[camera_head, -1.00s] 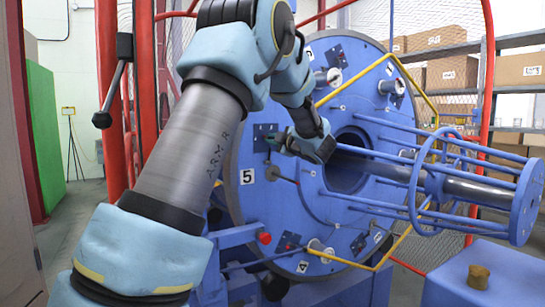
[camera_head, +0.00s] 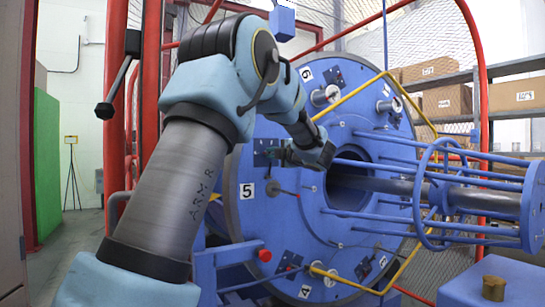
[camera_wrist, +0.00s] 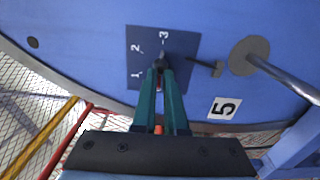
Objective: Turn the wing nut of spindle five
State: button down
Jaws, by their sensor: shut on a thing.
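The "5" label (camera_head: 246,191) marks spindle five on the large blue disc; it also shows in the wrist view (camera_wrist: 224,108). Above it is a dark blue plate numbered 1, 2, 3 (camera_wrist: 180,45), which shows partly behind my gripper in the head view (camera_head: 265,146). My gripper (camera_wrist: 160,68) has its two teal fingers close together over the plate's middle. It is shut on the wing nut, a small dark part mostly hidden between the fingertips. In the head view my gripper (camera_head: 277,154) reaches the plate from the right.
Right of the plate, a grey round boss (camera_wrist: 248,55) carries a rod. Blue cage bars (camera_head: 385,175) stick out from the disc's centre. A yellow tube (camera_head: 345,92) and red frame (camera_head: 478,60) surround the disc. Shelves with cardboard boxes (camera_head: 447,101) stand behind at right.

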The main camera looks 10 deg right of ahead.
jog(key=c, duration=1)
grip_release()
jog(key=shift+o, duration=0.2)
jog(key=b+v, duration=0.1)
jog(key=v, duration=0.9)
jog(key=shift+s+d, duration=0.2)
jog(key=shift+s, duration=0.15)
